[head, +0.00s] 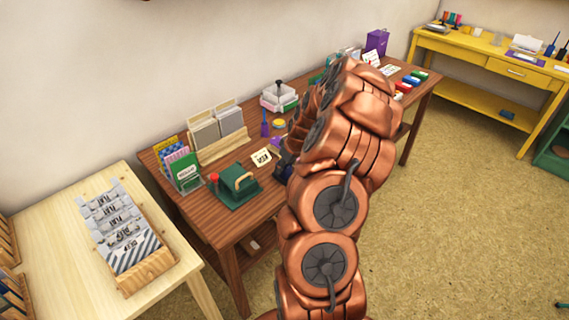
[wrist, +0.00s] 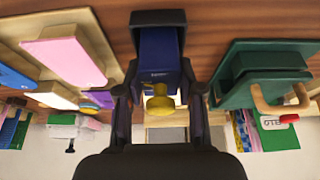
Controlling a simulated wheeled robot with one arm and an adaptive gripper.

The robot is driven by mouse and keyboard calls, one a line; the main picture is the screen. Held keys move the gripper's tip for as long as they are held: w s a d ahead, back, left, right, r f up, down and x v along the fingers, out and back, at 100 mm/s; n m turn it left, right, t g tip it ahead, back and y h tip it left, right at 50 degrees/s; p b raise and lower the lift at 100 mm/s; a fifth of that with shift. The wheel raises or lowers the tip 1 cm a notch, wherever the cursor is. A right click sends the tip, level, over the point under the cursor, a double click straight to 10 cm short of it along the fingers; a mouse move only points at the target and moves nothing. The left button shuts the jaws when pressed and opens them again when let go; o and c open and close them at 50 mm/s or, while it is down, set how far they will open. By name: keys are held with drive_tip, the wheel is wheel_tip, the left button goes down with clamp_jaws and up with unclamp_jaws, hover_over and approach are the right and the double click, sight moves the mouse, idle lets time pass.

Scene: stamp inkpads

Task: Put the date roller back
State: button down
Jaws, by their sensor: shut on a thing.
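My gripper (wrist: 160,98) is shut on a blue block with a yellow knob (wrist: 158,58), which seems to be the date roller. The blue body sits between the two dark fingers in the wrist view, and the yellow knob points toward the camera. The wooden table surface shows behind it; I cannot tell whether the block touches it. In the head view my gripper (head: 285,165) is mostly hidden by my copper arm, near the front of the brown table (head: 228,225). Only a dark blue patch shows there.
Behind are a wooden rack of grey cards (head: 205,132) and a yellow disc (head: 279,123). In the wrist view a pink pad (wrist: 65,55) lies left.

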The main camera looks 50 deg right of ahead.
drive_tip(key=shift+f, duration=0.15)
drive_tip(key=c, duration=0.7)
unclamp_jaws()
